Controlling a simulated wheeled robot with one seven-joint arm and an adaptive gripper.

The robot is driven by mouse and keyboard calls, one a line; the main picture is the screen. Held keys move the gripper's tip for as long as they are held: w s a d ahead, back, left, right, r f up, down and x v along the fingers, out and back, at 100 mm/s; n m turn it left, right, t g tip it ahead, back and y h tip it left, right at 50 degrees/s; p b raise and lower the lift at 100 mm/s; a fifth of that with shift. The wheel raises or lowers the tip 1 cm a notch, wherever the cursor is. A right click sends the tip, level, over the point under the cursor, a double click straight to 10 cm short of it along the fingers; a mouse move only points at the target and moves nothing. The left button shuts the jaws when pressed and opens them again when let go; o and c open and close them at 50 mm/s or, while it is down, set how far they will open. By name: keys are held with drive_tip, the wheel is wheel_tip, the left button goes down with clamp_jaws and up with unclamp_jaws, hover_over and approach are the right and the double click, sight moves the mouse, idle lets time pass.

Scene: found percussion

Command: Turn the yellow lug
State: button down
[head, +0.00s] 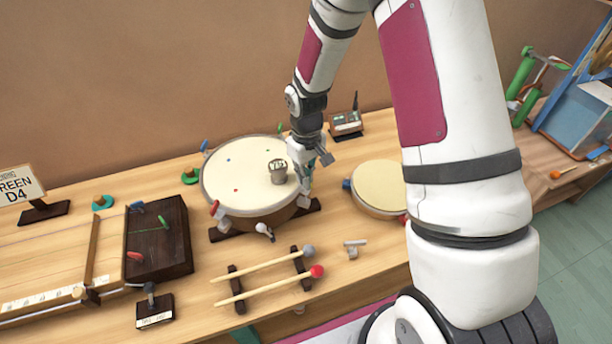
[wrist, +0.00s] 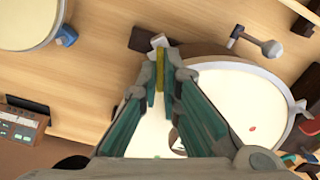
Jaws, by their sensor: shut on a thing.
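The large drum (head: 238,188) has a cream head and coloured lugs around its rim. It also shows in the wrist view (wrist: 236,86). My gripper (head: 303,188) is low at the drum's right side. In the wrist view my gripper (wrist: 160,76) is shut on the yellow lug (wrist: 160,68), which shows as a narrow yellow strip between the fingertips. The fingers hide part of the lug and of the drum rim. In the head view I cannot make out the yellow lug behind my gripper.
A metal cup (head: 277,172) stands on the drum head. A smaller drum (head: 378,188) is close on the right. A small meter box (head: 346,124) stands behind. Two mallets (head: 270,278) and a T-shaped metal key (head: 354,247) lie in front. A stringed board (head: 60,260) is left.

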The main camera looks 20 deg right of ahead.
drive_tip(key=m, duration=0.4)
drive_tip(key=shift+m, duration=2.2)
drive_tip(key=c, duration=1.8)
unclamp_jaws()
wheel_tip(320, 180, up, 12)
